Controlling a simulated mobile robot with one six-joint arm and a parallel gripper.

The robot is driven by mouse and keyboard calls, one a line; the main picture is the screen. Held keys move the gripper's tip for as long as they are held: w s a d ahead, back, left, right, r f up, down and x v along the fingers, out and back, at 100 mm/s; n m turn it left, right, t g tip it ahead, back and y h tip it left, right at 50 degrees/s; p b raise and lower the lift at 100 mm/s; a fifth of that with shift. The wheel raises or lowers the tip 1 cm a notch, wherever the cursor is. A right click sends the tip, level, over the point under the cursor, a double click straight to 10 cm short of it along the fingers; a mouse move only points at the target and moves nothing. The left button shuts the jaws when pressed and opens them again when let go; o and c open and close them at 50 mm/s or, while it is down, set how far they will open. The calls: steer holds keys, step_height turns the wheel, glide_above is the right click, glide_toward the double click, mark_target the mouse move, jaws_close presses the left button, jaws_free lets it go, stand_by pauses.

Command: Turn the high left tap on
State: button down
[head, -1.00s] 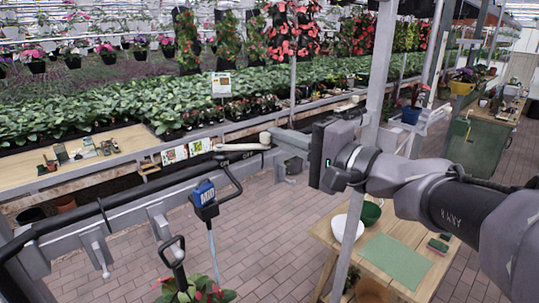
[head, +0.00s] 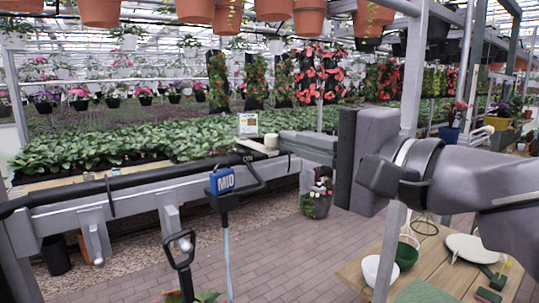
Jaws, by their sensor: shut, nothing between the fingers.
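I cannot make out a tap for certain in the head view. My gripper (head: 272,144) reaches in from the right, shut and empty, its pale tips pointing left at the right end of a black-topped grey rail (head: 130,190). The tips overlap the rail end in the picture; I cannot tell whether they touch it. Grey brackets (head: 172,222) hang from the rail further left.
A wooden table (head: 440,255) with a white bowl, a green bowl and a pale plate (head: 470,247) stands at lower right. A grey post (head: 410,80) rises beside my arm. Terracotta pots (head: 195,10) hang overhead. Brick floor (head: 290,250) is open below.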

steer(key=shift+s+a+f+b, duration=0.15)
steer(key=shift+s+a+b, duration=0.1)
steer(key=shift+a+b, duration=0.15)
steer(key=shift+f, duration=0.1)
stand_by(0.4)
